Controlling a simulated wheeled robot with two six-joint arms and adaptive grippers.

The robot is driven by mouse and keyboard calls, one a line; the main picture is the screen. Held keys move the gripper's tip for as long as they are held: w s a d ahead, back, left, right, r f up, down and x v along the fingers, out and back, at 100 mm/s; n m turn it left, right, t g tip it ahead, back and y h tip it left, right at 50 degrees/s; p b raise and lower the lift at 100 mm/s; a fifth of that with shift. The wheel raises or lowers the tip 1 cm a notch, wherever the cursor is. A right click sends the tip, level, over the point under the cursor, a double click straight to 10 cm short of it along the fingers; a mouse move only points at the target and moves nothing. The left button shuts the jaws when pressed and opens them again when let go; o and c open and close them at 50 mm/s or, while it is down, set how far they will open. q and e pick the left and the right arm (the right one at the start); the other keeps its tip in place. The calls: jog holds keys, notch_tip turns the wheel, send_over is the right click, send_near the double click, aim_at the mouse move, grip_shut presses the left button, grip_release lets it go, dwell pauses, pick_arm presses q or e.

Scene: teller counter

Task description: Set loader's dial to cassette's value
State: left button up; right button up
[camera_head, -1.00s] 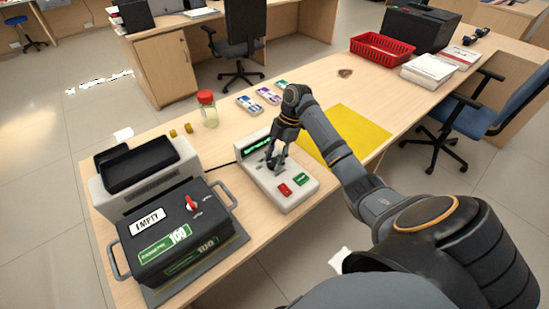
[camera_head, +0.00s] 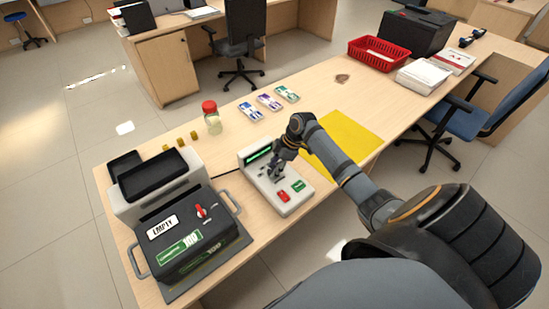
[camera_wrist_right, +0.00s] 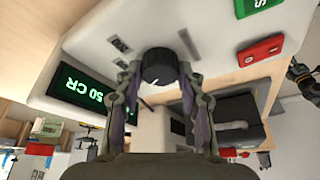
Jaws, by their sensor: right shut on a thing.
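The loader (camera_head: 294,207) is a white unit with a lit green display, a red and a green button and a black dial (camera_wrist_right: 160,67). In the right wrist view its display (camera_wrist_right: 82,87) seems to read 50 CR. My right gripper (camera_wrist_right: 158,85) is shut on the dial, one finger on each side; in the head view (camera_head: 275,172) it hides the dial. The cassette (camera_head: 190,238) is a dark box with an EMPTY label, a red knob and a green label reading 100. A dark arm part with an orange ring, probably my left, shows at the right wrist view's edge; its gripper is unclear.
A machine with a black top tray (camera_head: 153,175) stands behind the cassette. A red-lidded jar (camera_head: 212,118), several small yellow pieces and three banknote bundles (camera_head: 269,102) lie behind the loader. A yellow mat (camera_head: 350,143) lies to its right. A red basket (camera_head: 380,54) stands farther back.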

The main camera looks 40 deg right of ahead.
jog(key=m+p, duration=0.2)
jog(key=m+t+h+p, duration=0.1)
jog(key=m+p, duration=0.1)
jog(key=p, duration=0.1)
jog(key=m+p, duration=0.2)
jog(key=shift+s+a+r+t+h, duration=0.2)
jog(key=shift+r+t+h, duration=0.1)
jog(key=shift+h, duration=0.1)
jog(key=shift+f+m+h+p, duration=0.15)
jog(key=shift+m+h+p, duration=0.15)
jog(key=shift+m+p, duration=0.8)
jog(key=shift+f+m+p, duration=0.15)
jog(key=shift+m+p, duration=0.35)
jog(key=shift+m, duration=0.1)
jog(key=shift+h, duration=0.3)
jog(key=o, duration=1.2)
jog(key=shift+t, duration=0.3)
jog(key=v, duration=1.2)
jog(key=shift+d, duration=0.1)
